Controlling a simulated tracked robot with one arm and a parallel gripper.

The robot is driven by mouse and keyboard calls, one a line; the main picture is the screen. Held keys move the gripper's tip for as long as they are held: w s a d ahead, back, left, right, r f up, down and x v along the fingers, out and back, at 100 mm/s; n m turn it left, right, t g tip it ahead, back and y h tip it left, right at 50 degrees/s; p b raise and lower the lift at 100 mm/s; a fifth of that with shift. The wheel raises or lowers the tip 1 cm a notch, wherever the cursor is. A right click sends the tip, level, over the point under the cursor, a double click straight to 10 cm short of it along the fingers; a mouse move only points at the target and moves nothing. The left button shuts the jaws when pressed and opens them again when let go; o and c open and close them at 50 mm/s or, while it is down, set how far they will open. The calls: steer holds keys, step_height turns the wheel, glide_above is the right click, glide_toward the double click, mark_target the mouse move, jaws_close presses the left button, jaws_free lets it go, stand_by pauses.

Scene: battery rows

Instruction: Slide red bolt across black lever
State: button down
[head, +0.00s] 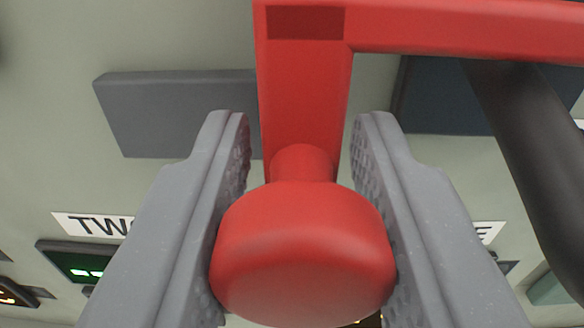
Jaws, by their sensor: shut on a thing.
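The red bolt (302,115) fills the middle of the head view. It has an upright bar, a horizontal arm running off to the right, and a rounded knob (302,250) facing the camera. My gripper (303,150) is shut on the knob, with one grey finger on each side. The black lever (525,150) slants down at the right, its upper end just below the bolt's horizontal arm. I cannot tell whether bolt and lever touch.
A pale panel lies behind. A grey block (170,110) is at the left behind the bolt and a dark block (435,100) at the right. A label reading "TW" (90,225) and a green-lit display (75,263) are at lower left. Another label (488,231) is partly hidden.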

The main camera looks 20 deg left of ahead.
steer(key=c, duration=1.1)
jaws_free()
steer(key=shift+w+d+r, duration=0.1)
steer(key=shift+d, duration=0.2)
steer(key=shift+a, duration=0.1)
steer(key=shift+s, duration=0.6)
steer(key=v, duration=1.2)
steer(key=shift+s, duration=0.35)
